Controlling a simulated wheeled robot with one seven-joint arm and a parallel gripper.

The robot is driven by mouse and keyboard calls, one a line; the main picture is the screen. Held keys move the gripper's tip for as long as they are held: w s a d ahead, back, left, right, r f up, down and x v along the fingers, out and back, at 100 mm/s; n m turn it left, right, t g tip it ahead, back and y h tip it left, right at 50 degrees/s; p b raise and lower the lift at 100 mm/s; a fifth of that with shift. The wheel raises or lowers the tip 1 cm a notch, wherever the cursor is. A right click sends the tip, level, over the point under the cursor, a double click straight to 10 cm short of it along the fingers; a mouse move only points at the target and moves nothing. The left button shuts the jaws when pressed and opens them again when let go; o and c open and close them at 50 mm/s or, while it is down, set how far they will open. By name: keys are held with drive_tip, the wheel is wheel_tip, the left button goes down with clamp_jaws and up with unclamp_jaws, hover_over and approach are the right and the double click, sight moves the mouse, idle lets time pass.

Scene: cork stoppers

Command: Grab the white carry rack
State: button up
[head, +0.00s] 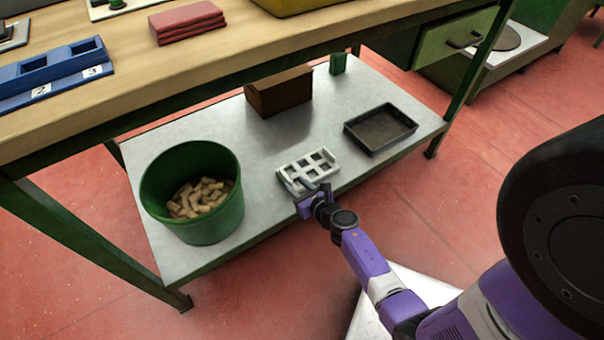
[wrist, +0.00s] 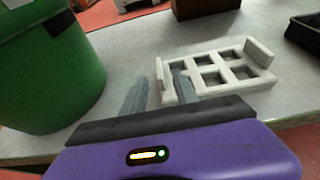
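The white carry rack (head: 318,160) lies flat on the grey lower shelf of the bench, with square openings and a raised wall at each end. In the wrist view the rack (wrist: 258,82) is right of centre, its left end wall close to my fingers. My gripper (head: 304,187) is at the rack's near left end. In the wrist view my gripper (wrist: 161,76) has its two grey fingers apart, with the rack's left end wall seen between them. The right finger overlaps the rack's frame. I cannot tell whether either finger touches it.
A green bucket (head: 207,226) of corks stands left of the rack on the shelf (head: 262,203). A black tray (head: 373,147) lies to the right and a brown box (head: 278,97) stands behind. The wooden bench top (head: 124,62) overhangs the shelf's back part.

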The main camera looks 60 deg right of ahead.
sight(287, 178)
drive_tip(key=b+x, duration=0.3)
drive_tip(key=x, duration=0.4)
drive_tip(key=shift+w+f, duration=0.25)
drive_tip(key=shift+w, duration=0.05)
clamp_jaws()
drive_tip(key=shift+r, duration=0.1)
idle(1.1)
